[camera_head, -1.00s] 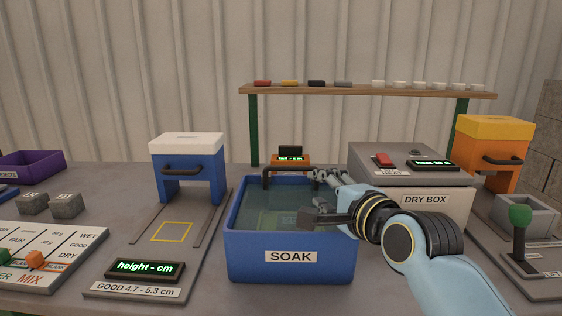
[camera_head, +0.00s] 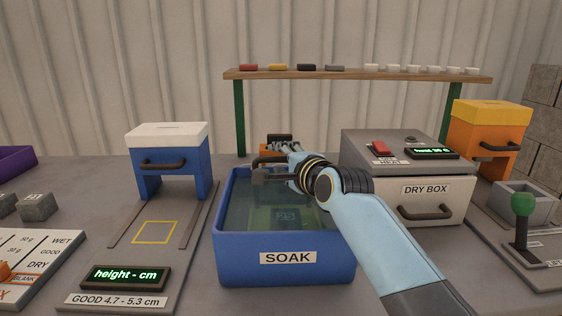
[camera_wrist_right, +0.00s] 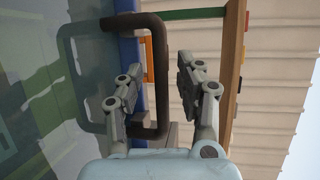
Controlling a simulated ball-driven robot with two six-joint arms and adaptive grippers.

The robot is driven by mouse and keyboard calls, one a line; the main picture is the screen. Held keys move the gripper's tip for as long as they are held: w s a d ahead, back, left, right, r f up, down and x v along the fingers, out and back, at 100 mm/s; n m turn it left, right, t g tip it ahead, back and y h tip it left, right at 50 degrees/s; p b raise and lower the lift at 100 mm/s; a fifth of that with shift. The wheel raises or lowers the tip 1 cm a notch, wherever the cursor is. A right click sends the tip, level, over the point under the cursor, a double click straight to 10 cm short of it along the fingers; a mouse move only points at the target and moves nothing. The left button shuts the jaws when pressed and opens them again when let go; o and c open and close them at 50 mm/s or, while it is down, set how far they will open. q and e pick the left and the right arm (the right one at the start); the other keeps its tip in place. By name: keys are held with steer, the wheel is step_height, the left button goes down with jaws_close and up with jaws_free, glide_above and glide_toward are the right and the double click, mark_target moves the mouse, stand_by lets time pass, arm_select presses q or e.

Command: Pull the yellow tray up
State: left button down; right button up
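The blue soak tank (camera_head: 287,272) is filled with water. A blurred yellow-green shape, seemingly the tray (camera_head: 256,219), lies under the water with a grey block (camera_head: 286,214) on it. A dark looped handle (camera_wrist_right: 151,22) stands at the tank's edge in the right wrist view. My right gripper (camera_head: 262,169) is over the back of the tank, its fingers pointing left. In the wrist view, its fingers (camera_wrist_right: 157,76) are apart, with part of the handle between them and no clear grip on it. My left gripper is not in view.
A small orange display unit (camera_head: 280,145) stands behind the tank. The grey dry box (camera_head: 447,188) is close on the right, and a blue press (camera_head: 176,178) stands left. A wooden shelf (camera_head: 350,76) with small pieces spans the back.

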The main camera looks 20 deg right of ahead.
steer(key=shift+w, duration=0.3)
steer(key=shift+s, duration=0.1)
jaws_close()
